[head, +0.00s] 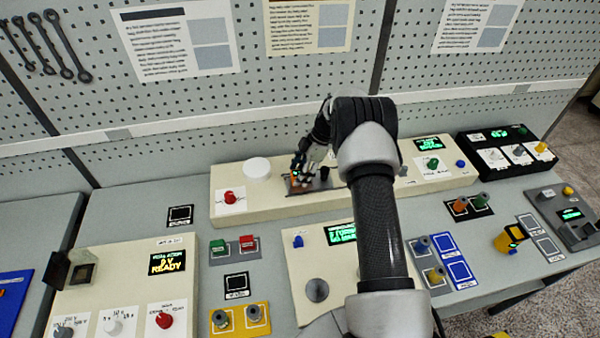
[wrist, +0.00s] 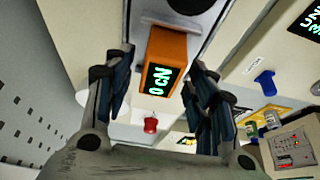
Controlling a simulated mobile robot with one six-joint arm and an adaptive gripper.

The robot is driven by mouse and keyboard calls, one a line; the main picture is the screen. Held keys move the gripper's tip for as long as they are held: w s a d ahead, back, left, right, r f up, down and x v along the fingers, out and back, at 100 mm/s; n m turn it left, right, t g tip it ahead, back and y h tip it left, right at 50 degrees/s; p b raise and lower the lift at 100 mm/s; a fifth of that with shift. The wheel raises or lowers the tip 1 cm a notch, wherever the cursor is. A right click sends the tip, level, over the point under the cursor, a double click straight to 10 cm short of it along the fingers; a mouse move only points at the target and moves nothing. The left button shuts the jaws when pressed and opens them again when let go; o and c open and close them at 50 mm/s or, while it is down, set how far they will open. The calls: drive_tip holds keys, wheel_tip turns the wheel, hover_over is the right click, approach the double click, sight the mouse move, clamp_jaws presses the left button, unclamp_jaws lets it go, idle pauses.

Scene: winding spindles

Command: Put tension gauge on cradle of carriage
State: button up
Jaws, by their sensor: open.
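The tension gauge (wrist: 167,62) is an orange block with a dark face reading "0 cN" in green. In the wrist view it sits against a grey metal plate, which looks like the carriage (wrist: 203,38). In the head view the gauge (head: 295,179) is a small orange patch at the carriage (head: 314,187), partly hidden by my gripper (head: 301,170). In the wrist view my gripper (wrist: 155,95) is open, with one finger on each side of the gauge and gaps between. The seating in the cradle is hidden.
The carriage is on a long cream housing (head: 390,189) with a red knob (head: 230,196) and a white disc (head: 257,168). A black cylinder (head: 325,173) stands just right of the gauge. Control panels and coloured spool trays crowd the bench in front; a pegboard (head: 250,95) rises behind.

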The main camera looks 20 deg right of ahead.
drive_tip(key=w+v, duration=0.1)
drive_tip(key=v, duration=1)
drive_tip(key=s+a+r+m+h, duration=0.1)
drive_tip(key=s+a+r+m, duration=0.3)
drive_tip(key=r, duration=0.4)
drive_tip(key=s+a+r+m+t+h, duration=0.1)
drive_tip(key=s+a+r, duration=0.3)
drive_tip(key=s+r, duration=0.25)
drive_tip(key=s+a+r+m+h, duration=0.1)
drive_tip(key=s+a+r+m, duration=0.3)
drive_tip(key=r, duration=0.5)
drive_tip(key=s+a+m+t, duration=0.1)
drive_tip(key=s+a+m, duration=0.1)
drive_tip(key=s, duration=1)
drive_tip(key=s+a+m+t+h, duration=0.1)
drive_tip(key=s+a+m, duration=0.2)
drive_tip(key=s, duration=0.9)
drive_tip(key=shift+s+f+m+t+h, duration=0.3)
drive_tip(key=shift+f+m+t, duration=0.1)
drive_tip(key=shift+m, duration=0.5)
